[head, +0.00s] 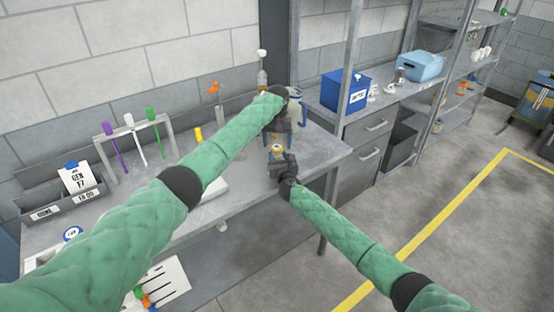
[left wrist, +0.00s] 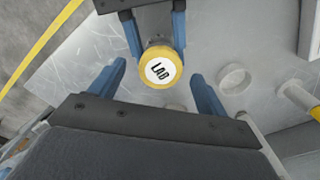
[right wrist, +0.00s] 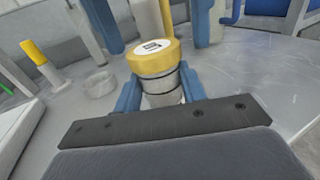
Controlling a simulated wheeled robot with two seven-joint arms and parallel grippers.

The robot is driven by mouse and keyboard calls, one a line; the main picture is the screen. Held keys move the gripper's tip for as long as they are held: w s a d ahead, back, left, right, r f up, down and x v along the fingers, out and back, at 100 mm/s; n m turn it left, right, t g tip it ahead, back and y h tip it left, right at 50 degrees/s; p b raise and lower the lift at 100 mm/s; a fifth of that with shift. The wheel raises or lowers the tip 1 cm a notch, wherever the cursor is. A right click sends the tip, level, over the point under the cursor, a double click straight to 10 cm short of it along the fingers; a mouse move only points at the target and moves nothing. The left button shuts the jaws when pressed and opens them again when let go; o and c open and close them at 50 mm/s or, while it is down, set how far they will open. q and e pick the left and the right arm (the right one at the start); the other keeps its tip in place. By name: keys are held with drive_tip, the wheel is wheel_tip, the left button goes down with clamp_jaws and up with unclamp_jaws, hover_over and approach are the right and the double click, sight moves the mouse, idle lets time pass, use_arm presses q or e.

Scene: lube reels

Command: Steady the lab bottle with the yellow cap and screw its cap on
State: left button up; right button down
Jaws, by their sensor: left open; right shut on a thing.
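The lab bottle (right wrist: 160,88) stands upright on the bench, with its yellow cap (right wrist: 153,56) on top. The cap's white "LAB" label faces up in the left wrist view (left wrist: 160,70). In the head view the cap (head: 277,148) shows between my two grippers. My right gripper (right wrist: 160,95) is shut on the bottle's body below the cap. My left gripper (left wrist: 158,85) is open above the bottle, its fingers spread and apart from the cap. I cannot tell how tightly the cap sits.
A shallow clear dish (left wrist: 233,77) lies on the bench beside the bottle. A yellow-topped tube (right wrist: 35,52) stands beyond it. A rack (head: 135,135) with coloured tubes is at the left, and a pitcher (head: 297,105) is behind my left gripper. Bench in front of the bottle is clear.

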use_arm(q)
drive_tip(key=shift+f, duration=0.55)
drive_tip(key=c, duration=1.1)
drive_tip(key=o, duration=1.1)
drive_tip(key=shift+r, duration=0.1)
drive_tip(key=shift+r, duration=2.2)
